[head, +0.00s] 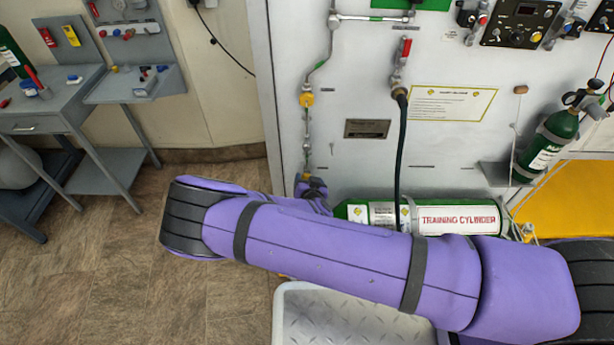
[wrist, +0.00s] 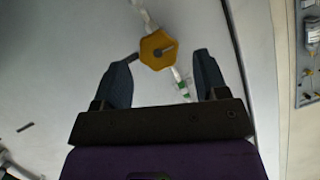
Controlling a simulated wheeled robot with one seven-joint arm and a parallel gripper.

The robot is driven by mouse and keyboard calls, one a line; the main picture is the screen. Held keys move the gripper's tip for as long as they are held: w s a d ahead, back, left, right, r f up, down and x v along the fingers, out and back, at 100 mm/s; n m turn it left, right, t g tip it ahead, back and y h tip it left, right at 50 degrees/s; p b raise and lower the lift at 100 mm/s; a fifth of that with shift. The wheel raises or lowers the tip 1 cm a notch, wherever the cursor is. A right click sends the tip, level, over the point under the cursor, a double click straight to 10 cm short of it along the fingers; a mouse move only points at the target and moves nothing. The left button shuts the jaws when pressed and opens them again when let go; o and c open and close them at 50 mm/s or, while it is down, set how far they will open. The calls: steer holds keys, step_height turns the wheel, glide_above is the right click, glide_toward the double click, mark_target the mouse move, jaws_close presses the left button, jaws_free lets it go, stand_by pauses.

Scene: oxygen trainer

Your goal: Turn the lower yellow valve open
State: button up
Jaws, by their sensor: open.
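My gripper (wrist: 163,59) is open. In the wrist view its dark fingers stand left and right of the knob, with gaps on both sides. I cannot tell how deep the knob sits between them. My forearm hides most of my gripper in the head view.
An upper yellow valve (head: 306,100) sits higher on the same pipe. A dark hose (head: 399,140) hangs from a red-handled fitting. The training cylinder (head: 455,218) lies behind my arm. A white-rimmed tray (head: 279,318) is below. The floor at left is clear, beyond it a grey table (head: 55,108).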

mark_target(307, 178)
steer(key=shift+x, duration=2)
steer(key=c, duration=0.9)
